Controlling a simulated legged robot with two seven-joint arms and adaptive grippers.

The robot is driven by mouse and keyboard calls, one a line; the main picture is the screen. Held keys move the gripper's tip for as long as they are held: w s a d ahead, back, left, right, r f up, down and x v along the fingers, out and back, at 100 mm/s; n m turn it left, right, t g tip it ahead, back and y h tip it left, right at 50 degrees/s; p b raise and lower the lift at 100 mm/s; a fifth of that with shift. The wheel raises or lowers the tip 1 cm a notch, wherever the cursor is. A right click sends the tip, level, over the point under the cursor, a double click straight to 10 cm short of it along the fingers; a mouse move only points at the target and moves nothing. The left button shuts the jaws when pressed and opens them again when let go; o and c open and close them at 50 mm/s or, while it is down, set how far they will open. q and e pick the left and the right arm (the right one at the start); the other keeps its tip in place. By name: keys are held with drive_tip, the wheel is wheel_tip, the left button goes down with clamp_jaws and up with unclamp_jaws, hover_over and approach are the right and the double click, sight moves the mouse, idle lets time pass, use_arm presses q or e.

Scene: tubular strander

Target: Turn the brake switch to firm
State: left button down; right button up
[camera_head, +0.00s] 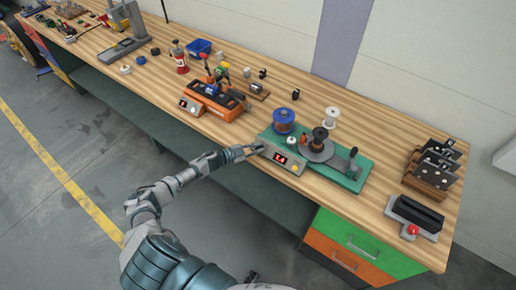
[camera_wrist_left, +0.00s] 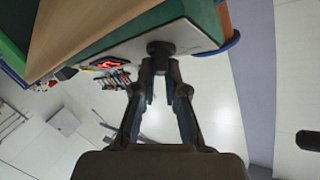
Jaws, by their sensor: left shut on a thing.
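The green strander machine (camera_head: 346,181) stands near the table's front edge, with spools on top. Its grey front panel (camera_head: 270,152) has a red lit display (camera_head: 282,159) and a yellow button (camera_head: 295,168). My left gripper (camera_head: 257,148) reaches the left end of this panel. In the left wrist view my left gripper (camera_wrist_left: 160,75) is shut on a dark round knob, the brake switch (camera_wrist_left: 160,47), which sticks out of the panel. The fingers hide its setting marks, so I cannot tell its position. My right gripper is not in view.
An orange machine (camera_head: 215,104) with its own display stands left of the green one. A blue spool (camera_head: 284,120) and a white spool (camera_head: 331,117) stand by the green machine. A dark rack (camera_head: 434,167) and a red button box (camera_head: 412,230) are at the right.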

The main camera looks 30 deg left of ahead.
use_arm(q)
drive_tip(key=shift+s+f+m, duration=0.1)
drive_tip(key=shift+f+m, duration=0.2)
drive_tip(key=c, duration=1.2)
unclamp_jaws()
drive_tip(key=shift+a, duration=0.1)
drive_tip(key=v, duration=1.1)
drive_tip(key=shift+s+a+r, duration=0.15)
drive_tip(key=shift+s+a, duration=0.05)
drive_tip(key=shift+a, duration=0.25)
